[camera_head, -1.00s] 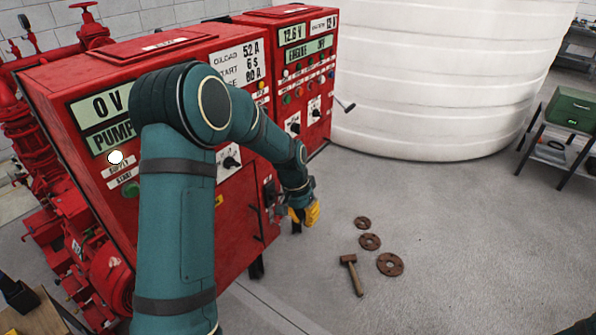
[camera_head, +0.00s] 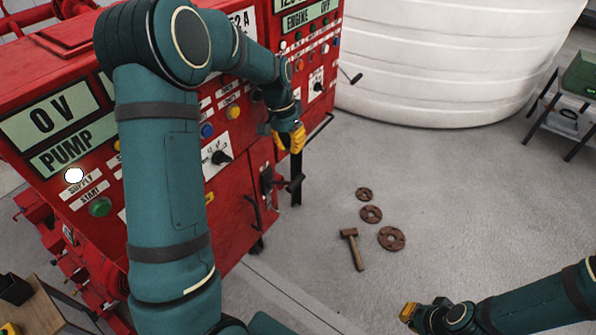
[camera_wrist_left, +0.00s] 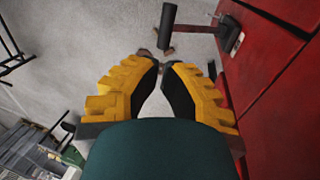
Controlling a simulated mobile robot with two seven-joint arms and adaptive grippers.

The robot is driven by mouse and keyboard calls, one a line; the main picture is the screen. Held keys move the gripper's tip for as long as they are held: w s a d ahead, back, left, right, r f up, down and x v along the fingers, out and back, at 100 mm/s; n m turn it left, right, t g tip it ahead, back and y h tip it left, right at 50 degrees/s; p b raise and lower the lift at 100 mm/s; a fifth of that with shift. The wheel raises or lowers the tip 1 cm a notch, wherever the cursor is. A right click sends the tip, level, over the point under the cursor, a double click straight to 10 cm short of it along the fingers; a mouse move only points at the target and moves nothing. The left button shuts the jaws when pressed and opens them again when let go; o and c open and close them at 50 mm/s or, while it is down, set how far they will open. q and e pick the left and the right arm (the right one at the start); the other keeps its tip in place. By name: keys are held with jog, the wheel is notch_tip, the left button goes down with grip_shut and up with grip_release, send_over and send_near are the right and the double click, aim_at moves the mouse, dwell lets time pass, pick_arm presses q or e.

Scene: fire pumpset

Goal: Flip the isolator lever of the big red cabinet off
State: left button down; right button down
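The big red cabinet (camera_head: 228,200) stands at left, partly hidden by my left arm. Its isolator lever (camera_head: 285,183) sticks out from a plate low on the front face, near the right edge. In the left wrist view the lever's black handle (camera_wrist_left: 168,26) shows beyond the fingertips, apart from them. My left gripper (camera_head: 293,138) is above the lever in the head view, with yellow-backed fingers. In the wrist view my left gripper (camera_wrist_left: 162,67) is partly open and empty, with a narrow gap between the tips. My right gripper (camera_head: 408,312) is low at right; its opening is unclear.
A smaller red cabinet (camera_head: 318,70) adjoins behind, with a crank handle (camera_head: 352,78) sticking out. A white tank (camera_head: 450,70) stands at the back. A hammer (camera_head: 352,250) and rusty flanges (camera_head: 391,238) lie on the otherwise clear grey floor.

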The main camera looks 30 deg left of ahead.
aim_at(300, 180)
pick_arm(q)
jog(key=b+x, duration=0.1)
jog(key=x, duration=0.9)
jog(key=shift+f, duration=0.1)
pick_arm(e)
jog(key=shift+s+f, duration=0.15)
jog(key=shift+f, duration=0.4)
pick_arm(q)
jog(key=shift+w+d, duration=0.1)
jog(key=shift+w, duration=0.05)
